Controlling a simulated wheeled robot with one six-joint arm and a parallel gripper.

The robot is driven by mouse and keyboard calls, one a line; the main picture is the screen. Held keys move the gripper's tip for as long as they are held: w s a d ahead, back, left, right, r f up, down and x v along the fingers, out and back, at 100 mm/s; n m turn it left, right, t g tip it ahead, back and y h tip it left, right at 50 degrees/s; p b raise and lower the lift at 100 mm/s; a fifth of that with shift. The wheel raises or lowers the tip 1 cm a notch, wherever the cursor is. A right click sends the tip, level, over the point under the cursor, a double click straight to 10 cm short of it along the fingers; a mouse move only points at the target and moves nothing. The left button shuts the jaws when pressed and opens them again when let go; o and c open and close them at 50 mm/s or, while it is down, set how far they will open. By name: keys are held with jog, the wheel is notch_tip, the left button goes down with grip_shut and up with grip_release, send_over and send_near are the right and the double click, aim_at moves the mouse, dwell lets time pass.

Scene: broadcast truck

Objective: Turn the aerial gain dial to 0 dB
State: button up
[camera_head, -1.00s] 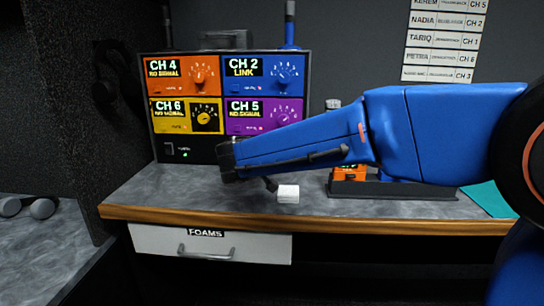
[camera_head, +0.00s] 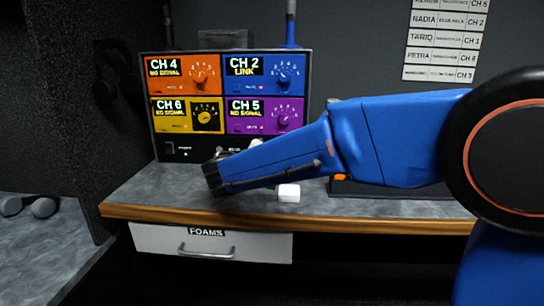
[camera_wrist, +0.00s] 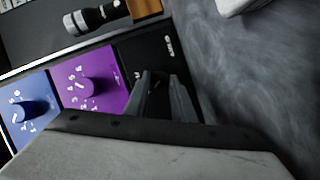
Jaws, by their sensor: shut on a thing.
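The receiver rack (camera_head: 310,105) stands on the counter with coloured channel panels above a black bottom strip. In the wrist view that black strip (camera_wrist: 145,48) lies beside the purple panel. My gripper (camera_wrist: 158,80) reaches the strip there, its two grey fingers close together on a small dark knob, apparently the aerial gain dial (camera_wrist: 157,91). The fingers hide most of it, so its pointer and setting cannot be read. In the head view my blue arm crosses the counter in front of the rack, and the fingertips are not clear.
The CH 5 panel (camera_wrist: 92,78) and CH 2 panel (camera_wrist: 30,110) have their own knobs close to my gripper. A white block (camera_head: 288,193) lies on the counter (camera_head: 150,188). A black flashlight-like object (camera_wrist: 97,18) shows in the wrist view. The FOAMS drawer (camera_head: 212,244) is shut.

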dwell(0.4)
jog(key=o, duration=1.1)
jog(key=shift+c, duration=0.2)
jog(key=shift+s, duration=0.1)
jog(key=v, duration=1.7)
jog(key=shift+s+a, duration=0.1)
jog(key=shift+s, duration=0.05)
jog(key=shift+f, duration=0.1)
